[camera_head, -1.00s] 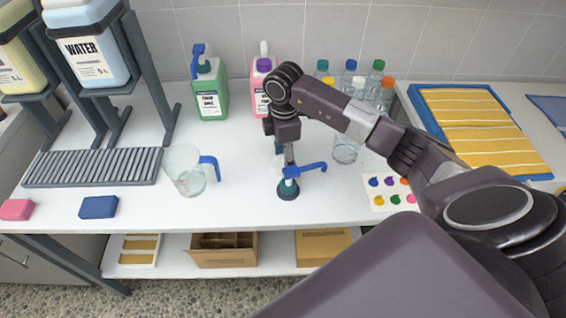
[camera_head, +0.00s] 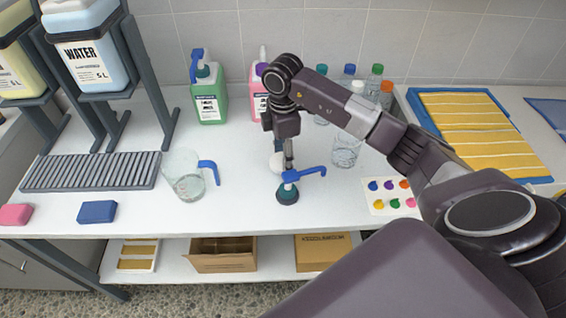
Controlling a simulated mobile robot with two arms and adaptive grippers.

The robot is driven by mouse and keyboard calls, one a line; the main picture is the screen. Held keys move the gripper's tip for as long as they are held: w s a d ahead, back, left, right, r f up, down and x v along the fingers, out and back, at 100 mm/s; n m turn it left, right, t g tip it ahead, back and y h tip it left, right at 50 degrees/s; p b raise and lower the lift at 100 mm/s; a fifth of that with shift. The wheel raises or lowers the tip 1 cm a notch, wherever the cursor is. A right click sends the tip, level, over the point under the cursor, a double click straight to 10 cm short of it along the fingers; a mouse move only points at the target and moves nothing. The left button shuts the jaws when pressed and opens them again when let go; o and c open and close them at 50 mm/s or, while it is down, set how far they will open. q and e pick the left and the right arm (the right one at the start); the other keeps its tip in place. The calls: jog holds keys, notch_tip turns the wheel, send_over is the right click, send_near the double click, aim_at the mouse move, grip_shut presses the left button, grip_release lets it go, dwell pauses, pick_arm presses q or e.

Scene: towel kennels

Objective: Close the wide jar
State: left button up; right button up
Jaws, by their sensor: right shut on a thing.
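A clear, wide glass jar (camera_head: 345,154) stands on the white table right of my right gripper. Its top is partly hidden by my arm, so I cannot tell whether it has a lid. My right gripper (camera_head: 288,168) points down and is shut on a blue pump head (camera_head: 308,173) with a dark teal base (camera_head: 287,195), which is at or just above the tabletop. A small whitish round thing (camera_head: 276,162) shows just behind the fingers, mostly hidden. My left gripper is out of view.
A clear jug with a blue handle (camera_head: 185,178) stands to the left. A green pump bottle (camera_head: 209,97) and a pink bottle (camera_head: 259,104) are at the back. Several capped bottles (camera_head: 377,80) stand behind my arm. The front middle of the table is clear.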

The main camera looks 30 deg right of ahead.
notch_tip(320, 180, up, 17)
jog(key=p, duration=0.1)
jog(key=shift+r, duration=0.1)
dwell(0.3)
